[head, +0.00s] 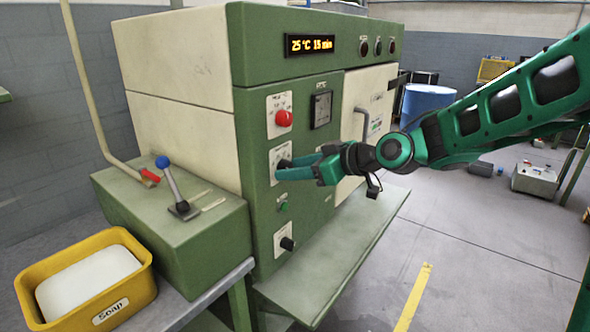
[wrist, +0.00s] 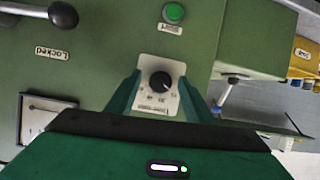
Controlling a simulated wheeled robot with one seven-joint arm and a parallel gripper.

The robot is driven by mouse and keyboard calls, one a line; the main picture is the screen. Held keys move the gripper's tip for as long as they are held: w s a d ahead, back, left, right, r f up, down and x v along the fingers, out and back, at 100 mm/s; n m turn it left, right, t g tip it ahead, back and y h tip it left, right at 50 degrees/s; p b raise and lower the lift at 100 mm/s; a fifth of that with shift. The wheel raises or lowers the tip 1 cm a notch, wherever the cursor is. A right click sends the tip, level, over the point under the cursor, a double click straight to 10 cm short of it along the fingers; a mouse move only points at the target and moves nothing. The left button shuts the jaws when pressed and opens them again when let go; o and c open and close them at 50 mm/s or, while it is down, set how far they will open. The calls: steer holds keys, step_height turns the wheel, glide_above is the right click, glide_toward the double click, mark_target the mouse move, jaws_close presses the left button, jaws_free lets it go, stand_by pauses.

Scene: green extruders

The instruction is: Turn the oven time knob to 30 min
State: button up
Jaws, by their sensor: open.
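The oven time knob (wrist: 160,82) is a small black dial on a white plate on the green front panel. In the head view the plate (head: 274,156) is partly covered by my gripper (head: 286,169). My gripper is open, with its two green fingers at the panel. In the wrist view the knob shows between the fingertips, with a gap on both sides. I cannot tell how deep the fingers reach around it. The orange display (head: 309,45) reads 25 °C 15 min.
A red knob (head: 284,118) sits above and a black knob (head: 287,243) below on the panel. A green button (wrist: 173,12) is near. A blue-topped lever (head: 170,180) and yellow soap box (head: 138,292) stand at left. The floor at right is mostly free.

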steer(key=shift+w, duration=0.1)
steer(key=c, duration=1)
steer(key=shift+w+d+f+m+g+y, duration=0.1)
steer(key=shift+m+g+y, duration=0.3)
steer(key=shift+m, duration=0.5)
steer(key=shift+w+d+r+m+g+y, duration=0.1)
steer(key=shift+m+g+y, duration=0.15)
steer(key=shift+m+y, duration=0.5)
steer(key=shift+w+f+m+g+y, duration=0.1)
steer(key=shift+m+g+y, duration=0.2)
steer(key=shift+m, duration=0.75)
